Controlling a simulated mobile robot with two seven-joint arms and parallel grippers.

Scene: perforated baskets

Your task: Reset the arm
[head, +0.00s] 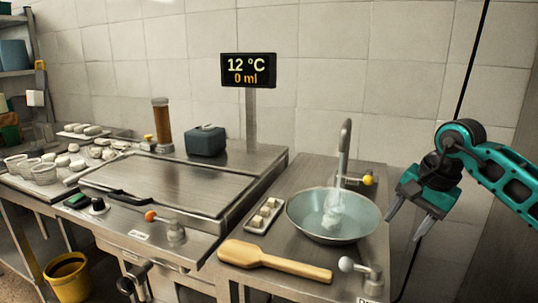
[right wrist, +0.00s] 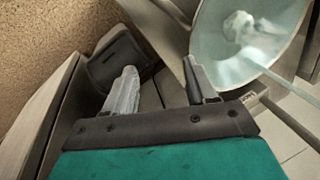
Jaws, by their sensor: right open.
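My right gripper (head: 408,222) is at the right of the head view, raised beside the right end of the counter. Its two fingers point down and stand apart with nothing between them. In the right wrist view the open fingers (right wrist: 163,88) also show empty. A round metal bowl (head: 305,232) sits on the counter below the faucet (head: 345,150), left of the gripper and apart from it. Water falls into the bowl, onto something pale in it. The bowl also shows in the right wrist view (right wrist: 210,50). My left gripper does not show.
A wooden paddle (head: 275,260) lies at the counter's front edge. A small tray (head: 257,226) with pale pieces is left of the bowl. A lever knob (head: 347,264) stands at front right. A display (head: 248,70) reads 12 °C and 0 ml. A yellow bucket (head: 68,277) is on the floor.

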